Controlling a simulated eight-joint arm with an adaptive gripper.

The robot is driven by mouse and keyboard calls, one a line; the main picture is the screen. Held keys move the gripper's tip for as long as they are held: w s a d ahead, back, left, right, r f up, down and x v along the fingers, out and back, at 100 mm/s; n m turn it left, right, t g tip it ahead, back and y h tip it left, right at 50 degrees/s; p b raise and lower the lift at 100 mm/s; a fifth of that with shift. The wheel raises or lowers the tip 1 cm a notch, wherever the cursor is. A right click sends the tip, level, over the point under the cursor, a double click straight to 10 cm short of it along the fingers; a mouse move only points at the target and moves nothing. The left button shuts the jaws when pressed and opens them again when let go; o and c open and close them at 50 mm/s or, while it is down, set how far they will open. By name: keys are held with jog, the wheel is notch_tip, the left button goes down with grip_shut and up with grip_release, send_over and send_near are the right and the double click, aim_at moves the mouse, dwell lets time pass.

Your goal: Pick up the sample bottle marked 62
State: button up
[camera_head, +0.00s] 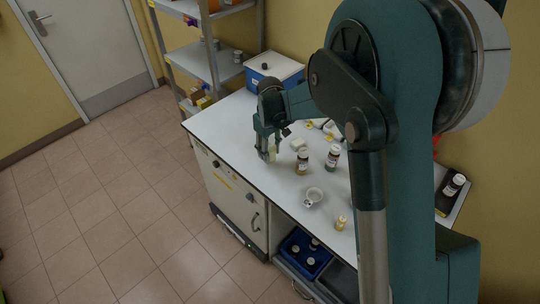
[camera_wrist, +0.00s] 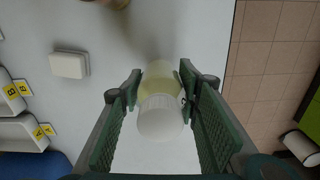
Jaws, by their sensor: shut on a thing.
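A sample bottle with a white cap (camera_wrist: 160,118) and pale yellow contents (camera_wrist: 158,73) is between the two green fingers of my gripper (camera_wrist: 160,95) in the wrist view. The fingers are shut on its sides. A small dark mark shows at its right side, but I cannot read a number. In the head view my gripper (camera_head: 267,150) is low over the bench near its left front edge, and the bottle is mostly hidden. Two white-capped bottles, one amber (camera_head: 302,162) and one darker (camera_head: 333,159), stand to its right; their labels are too small to read.
The white bench (camera_head: 240,140) ends close by, with tiled floor beyond. A white block (camera_wrist: 69,64) lies near the gripper. A blue box (camera_head: 275,72) stands behind.

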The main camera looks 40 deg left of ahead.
aim_at(270, 139)
jog(key=shift+r, duration=3.55)
jog(key=shift+r, duration=0.15)
